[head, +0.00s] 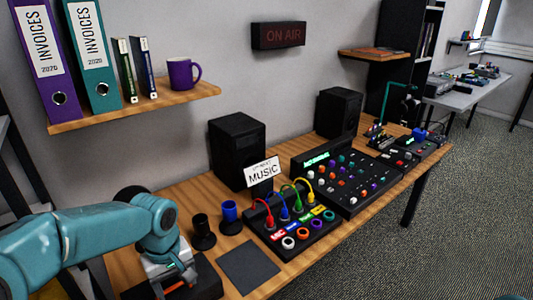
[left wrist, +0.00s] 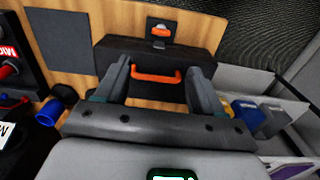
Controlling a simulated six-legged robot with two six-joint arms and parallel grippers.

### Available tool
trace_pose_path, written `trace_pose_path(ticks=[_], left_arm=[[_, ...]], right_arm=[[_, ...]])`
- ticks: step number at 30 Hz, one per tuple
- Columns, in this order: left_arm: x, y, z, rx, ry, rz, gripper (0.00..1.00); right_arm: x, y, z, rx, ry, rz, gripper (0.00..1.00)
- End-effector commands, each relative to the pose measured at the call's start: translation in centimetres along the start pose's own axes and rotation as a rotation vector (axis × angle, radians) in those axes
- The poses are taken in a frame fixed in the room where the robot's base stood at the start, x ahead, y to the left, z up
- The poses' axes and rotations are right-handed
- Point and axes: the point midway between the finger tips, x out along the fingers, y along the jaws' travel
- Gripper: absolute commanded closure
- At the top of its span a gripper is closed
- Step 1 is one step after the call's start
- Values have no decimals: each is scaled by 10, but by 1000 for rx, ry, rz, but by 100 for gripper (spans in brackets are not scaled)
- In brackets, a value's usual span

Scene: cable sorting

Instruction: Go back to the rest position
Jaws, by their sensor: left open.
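My left gripper (head: 172,278) is low over a dark case (head: 205,284) at the table's near left end. In the left wrist view my left gripper (left wrist: 156,68) is open, its fingers on either side of an orange handle (left wrist: 157,78) on the dark case (left wrist: 112,52). I cannot tell whether the fingers touch the case. An orange latch (left wrist: 162,32) shows beyond it. My right gripper is not in view.
A grey mat (head: 249,266), a black cup (head: 203,232) and a blue cup (head: 230,214) are near the case. A cable box (head: 292,243) with several coloured cables stands right of them. A shelf (head: 135,108) with binders hangs above my left arm.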

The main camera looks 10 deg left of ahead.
Motion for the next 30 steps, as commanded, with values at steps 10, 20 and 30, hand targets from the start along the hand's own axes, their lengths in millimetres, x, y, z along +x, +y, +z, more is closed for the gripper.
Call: trace_pose_path(ticks=[10,20,30], left_arm=[[182,37,112,402,-180,209,32],[272,-5,219,633,-150,319,32],[276,-9,224,654,-132,321,32]], right_arm=[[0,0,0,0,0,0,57],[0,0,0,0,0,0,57],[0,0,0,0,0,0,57]])
